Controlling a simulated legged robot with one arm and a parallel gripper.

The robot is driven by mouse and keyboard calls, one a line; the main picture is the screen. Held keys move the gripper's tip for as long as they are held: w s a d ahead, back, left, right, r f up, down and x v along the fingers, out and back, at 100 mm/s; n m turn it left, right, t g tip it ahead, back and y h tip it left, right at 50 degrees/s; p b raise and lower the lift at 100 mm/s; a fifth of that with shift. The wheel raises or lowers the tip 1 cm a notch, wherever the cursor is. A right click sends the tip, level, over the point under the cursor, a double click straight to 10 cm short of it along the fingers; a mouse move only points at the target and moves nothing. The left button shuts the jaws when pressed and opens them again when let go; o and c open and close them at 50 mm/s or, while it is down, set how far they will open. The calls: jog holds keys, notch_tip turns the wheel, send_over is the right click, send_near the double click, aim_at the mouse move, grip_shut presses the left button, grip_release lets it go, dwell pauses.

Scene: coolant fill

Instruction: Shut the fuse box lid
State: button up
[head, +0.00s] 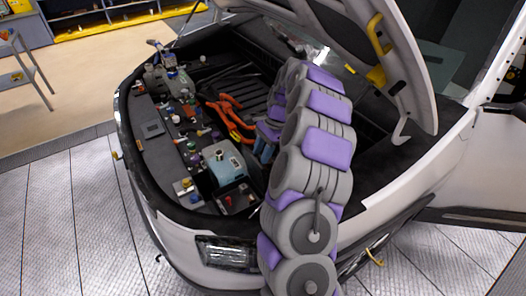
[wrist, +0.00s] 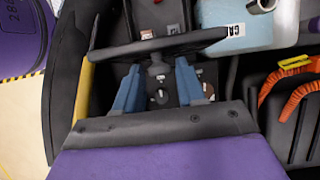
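In the wrist view, a dark flat panel (wrist: 158,46) that looks like the fuse box lid stands raised, nearly edge-on. Beyond it is a dark box interior (wrist: 172,12) with small red-marked parts, apparently the fuse box. My gripper (wrist: 159,76) has its two blue fingers apart, their tips right at the near side of the panel; whether they touch it I cannot tell. Nothing shows gripped. In the head view, my gripper (head: 267,133) is down in the engine bay, partly hidden by my arm. A dark box with red parts (head: 238,198) sits beside the coolant tank, partly behind my arm.
Many small parts crowd the front ledge. The raised hood (head: 350,30) hangs over the bay at the right. Clear floor (head: 60,215) lies outside at left.

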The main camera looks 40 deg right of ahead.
jog(key=shift+a, duration=0.15)
jog(key=shift+c, duration=0.8)
jog(key=c, duration=0.3)
jog(key=shift+d, duration=0.65)
grip_shut()
jog(key=shift+f, duration=0.1)
jog(key=shift+a, duration=0.4)
